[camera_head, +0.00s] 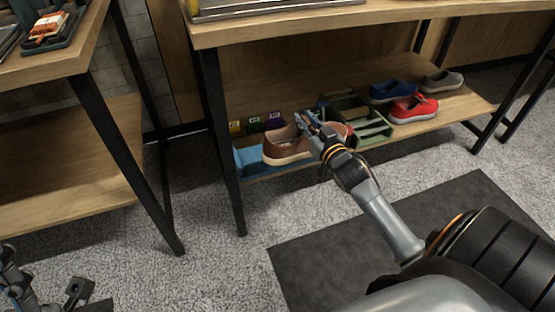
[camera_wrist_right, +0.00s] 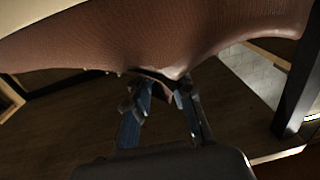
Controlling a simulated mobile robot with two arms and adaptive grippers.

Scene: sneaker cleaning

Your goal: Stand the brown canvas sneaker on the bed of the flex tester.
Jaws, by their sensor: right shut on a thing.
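The brown canvas sneaker (camera_head: 285,145), with a pale sole, is at the left end of the lower shelf, over a blue tray or mat. My right gripper (camera_head: 308,122) is shut on its upper near the opening. In the right wrist view the brown fabric (camera_wrist_right: 180,35) fills the top, and the fingers (camera_wrist_right: 165,85) meet its edge. I cannot tell whether the sole touches anything below. My left gripper (camera_head: 75,290) is partly in view at the bottom left, apart from the sneaker; its jaws are unclear. I cannot make out the flex tester.
The lower shelf (camera_head: 455,103) also holds a green crate (camera_head: 372,130), a blue shoe (camera_head: 392,91), a red shoe (camera_head: 413,108) and a grey shoe (camera_head: 442,80). The tabletop (camera_head: 290,28) overhangs the sneaker. A black table leg (camera_head: 222,150) stands just left.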

